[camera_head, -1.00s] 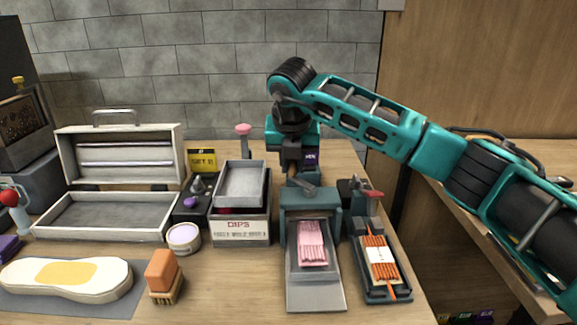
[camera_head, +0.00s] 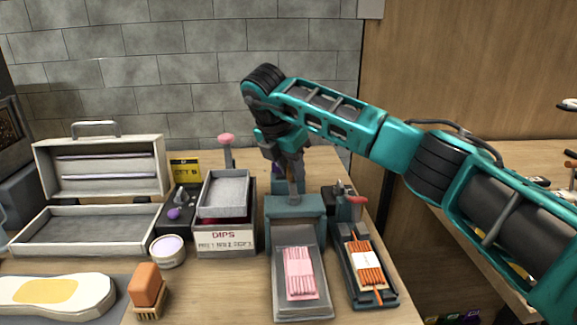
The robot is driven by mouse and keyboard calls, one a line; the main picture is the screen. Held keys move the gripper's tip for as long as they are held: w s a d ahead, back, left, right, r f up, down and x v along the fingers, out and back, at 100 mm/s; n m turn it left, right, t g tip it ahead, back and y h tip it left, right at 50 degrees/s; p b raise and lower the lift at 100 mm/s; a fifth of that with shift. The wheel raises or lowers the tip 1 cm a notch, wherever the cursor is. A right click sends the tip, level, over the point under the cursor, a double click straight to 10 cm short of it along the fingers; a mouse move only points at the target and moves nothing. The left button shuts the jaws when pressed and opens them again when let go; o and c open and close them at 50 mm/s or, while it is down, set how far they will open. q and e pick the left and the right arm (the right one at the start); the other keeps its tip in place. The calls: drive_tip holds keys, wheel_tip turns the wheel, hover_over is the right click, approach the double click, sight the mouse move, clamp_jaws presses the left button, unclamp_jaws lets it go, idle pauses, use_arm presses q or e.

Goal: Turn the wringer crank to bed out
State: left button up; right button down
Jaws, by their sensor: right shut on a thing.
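The wringer (camera_head: 296,207) is a teal housing at the middle right of the bench. Its grey bed (camera_head: 303,309) extends from the front towards me, with a banded pink lace bundle (camera_head: 299,274) lying on it. My right gripper (camera_head: 291,182) points down at the top of the housing and is shut on the crank there. The crank itself is mostly hidden by the gripper and arm. My left gripper is not in view.
A second device (camera_head: 391,296) with orange laces and a red handle (camera_head: 357,200) stands close to the right. An open grey case (camera_head: 95,242), a brush (camera_head: 147,290) and a shoe sole (camera_head: 50,292) lie further left.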

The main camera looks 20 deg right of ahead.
drive_tip(key=shift+d, duration=0.1)
idle(0.4)
drive_tip(key=c, duration=1)
unclamp_jaws()
drive_tip(key=shift+r, duration=0.1)
use_arm(q)
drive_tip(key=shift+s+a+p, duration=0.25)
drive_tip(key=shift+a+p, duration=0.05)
drive_tip(key=shift+p, duration=0.3)
use_arm(e)
drive_tip(key=v, duration=1.2)
drive_tip(key=shift+r, duration=0.4)
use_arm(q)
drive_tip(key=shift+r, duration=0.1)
